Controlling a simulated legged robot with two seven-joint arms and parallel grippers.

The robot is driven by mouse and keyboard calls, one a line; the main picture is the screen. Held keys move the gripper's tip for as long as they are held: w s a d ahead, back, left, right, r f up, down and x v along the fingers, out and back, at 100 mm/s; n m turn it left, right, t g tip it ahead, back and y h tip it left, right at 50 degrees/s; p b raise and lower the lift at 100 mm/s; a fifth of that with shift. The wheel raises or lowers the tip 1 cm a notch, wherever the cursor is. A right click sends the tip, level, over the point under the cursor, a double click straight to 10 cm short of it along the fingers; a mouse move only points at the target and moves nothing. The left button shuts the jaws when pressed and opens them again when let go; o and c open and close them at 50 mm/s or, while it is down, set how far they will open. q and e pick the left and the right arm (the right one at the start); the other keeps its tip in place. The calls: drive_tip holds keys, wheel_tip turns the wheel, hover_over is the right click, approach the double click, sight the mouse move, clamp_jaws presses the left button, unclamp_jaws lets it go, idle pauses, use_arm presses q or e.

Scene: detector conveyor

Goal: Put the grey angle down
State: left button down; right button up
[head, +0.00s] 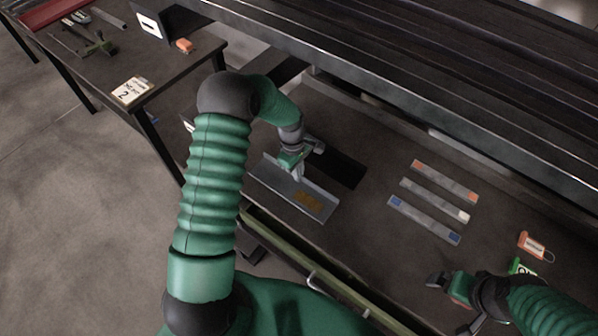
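The grey angle (282,184), an L-shaped metal profile with an orange-brown mark on it, is at the left part of the dark work surface in the head view. My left gripper (297,174) is at its raised flange, near the middle of its length, and appears shut on it. The fingertips are partly hidden by the gripper body. A dark patch (340,168) shows beside the angle; whether the angle touches the surface is hard to tell. My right gripper (437,282) is at the lower right, apart from the angle, with nothing visible in it; its finger opening is unclear.
Several flat grey strips with coloured ends (424,220) lie right of centre. An orange padlock-like tag (535,246) and a green tag (520,267) lie farther right. The dark conveyor (430,70) runs along the back. A side table (175,75) with tools stands at upper left.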

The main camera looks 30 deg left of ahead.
use_arm(q)
drive_tip(key=shift+d+r, duration=0.1)
drive_tip(key=shift+d, duration=0.55)
drive_tip(key=c, duration=1.7)
unclamp_jaws()
drive_tip(key=shift+w+d, duration=0.15)
drive_tip(key=shift+d, duration=0.2)
drive_tip(key=shift+o, duration=0.3)
drive_tip(key=shift+a, duration=0.65)
wheel_tip(320, 180, up, 12)
drive_tip(key=b, duration=0.2)
drive_tip(key=s+d+r+m+t+y, duration=0.1)
drive_tip(key=s+d+r+m+t, duration=0.1)
drive_tip(key=s+d+m, duration=0.9)
drive_tip(key=shift+s+d+m+t+y, duration=0.2)
drive_tip(key=shift+s+m+t+y, duration=0.1)
drive_tip(key=shift+s+m, duration=2.5)
use_arm(e)
drive_tip(key=shift+d+f, duration=0.85)
drive_tip(key=shift+f, duration=0.2)
